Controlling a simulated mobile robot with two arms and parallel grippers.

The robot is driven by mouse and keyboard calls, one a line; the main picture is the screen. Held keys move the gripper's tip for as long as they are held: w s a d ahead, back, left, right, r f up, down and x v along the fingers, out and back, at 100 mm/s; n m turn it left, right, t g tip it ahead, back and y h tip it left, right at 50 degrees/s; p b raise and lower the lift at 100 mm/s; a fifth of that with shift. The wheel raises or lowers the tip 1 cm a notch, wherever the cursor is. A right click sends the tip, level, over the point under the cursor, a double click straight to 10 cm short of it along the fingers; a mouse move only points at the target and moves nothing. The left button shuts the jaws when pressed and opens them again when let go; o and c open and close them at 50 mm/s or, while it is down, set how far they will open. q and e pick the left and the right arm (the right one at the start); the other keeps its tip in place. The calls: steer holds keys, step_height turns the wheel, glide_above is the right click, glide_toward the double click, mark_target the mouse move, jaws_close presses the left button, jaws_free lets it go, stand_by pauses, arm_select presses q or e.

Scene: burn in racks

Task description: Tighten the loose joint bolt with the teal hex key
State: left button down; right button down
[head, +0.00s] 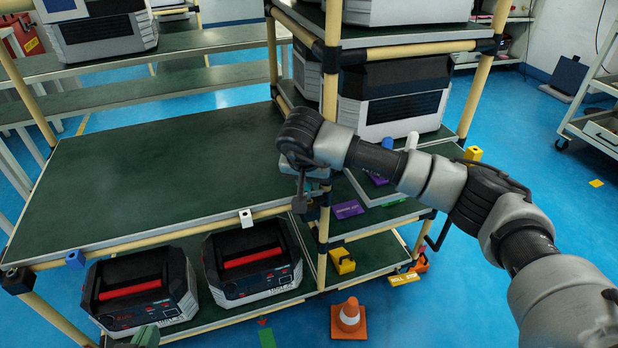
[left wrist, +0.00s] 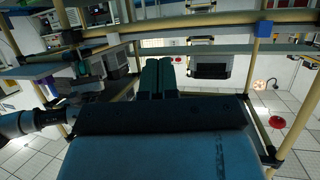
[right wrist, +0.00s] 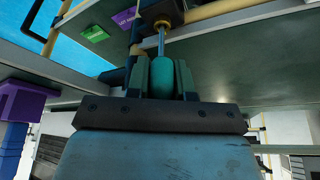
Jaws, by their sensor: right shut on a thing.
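The teal hex key (right wrist: 162,78) is upright in the right wrist view, its handle between the fingers of my right gripper (right wrist: 163,80). Its thin shaft runs up to a bolt in a dark rack joint (right wrist: 158,12); the tip is at or very near the bolt, and I cannot tell whether it is seated. In the head view my right gripper (head: 308,184) is at the front post of the rack, and my own arm hides much of the joint. My left gripper (left wrist: 159,76) has its fingers together, empty, below the rack; its tips show at the bottom of the head view (head: 146,336).
The green worktop (head: 150,180) is mostly bare. Two black units with red handles (head: 252,262) sit on the shelf below. An orange cone (head: 349,318) stands on the blue floor. A purple card (head: 347,209) lies on the side shelf by the post.

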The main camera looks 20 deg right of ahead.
steer(key=shift+m, duration=0.5)
arm_select(q)
steer(key=shift+s+a+f+g, duration=0.35)
steer(key=shift+s+f+g, duration=0.3)
steer(key=shift+f, duration=0.2)
arm_select(e)
steer(key=shift+m+h, duration=0.3)
steer(key=shift+m, duration=0.4)
steer(key=c, duration=1.7)
jaws_free()
arm_select(q)
steer(key=shift+w, duration=0.1)
arm_select(e)
jaws_close()
arm_select(q)
steer(key=shift+r, duration=0.1)
steer(key=shift+s+a+f+g+y+p, duration=0.3)
steer(key=shift+s+f+g+p, duration=0.1)
steer(key=shift+s+f+g, duration=0.25)
steer(key=shift+s+a+f+g+y+p, duration=0.2)
steer(key=shift+s+f+g+y+p, duration=0.2)
steer(key=shift+s+g, duration=0.25)
arm_select(e)
steer(key=shift+r, duration=0.7)
arm_select(q)
steer(key=shift+s+f+g, duration=0.15)
steer(key=shift+g, duration=0.1)
arm_select(e)
steer(key=shift+r, duration=0.15)
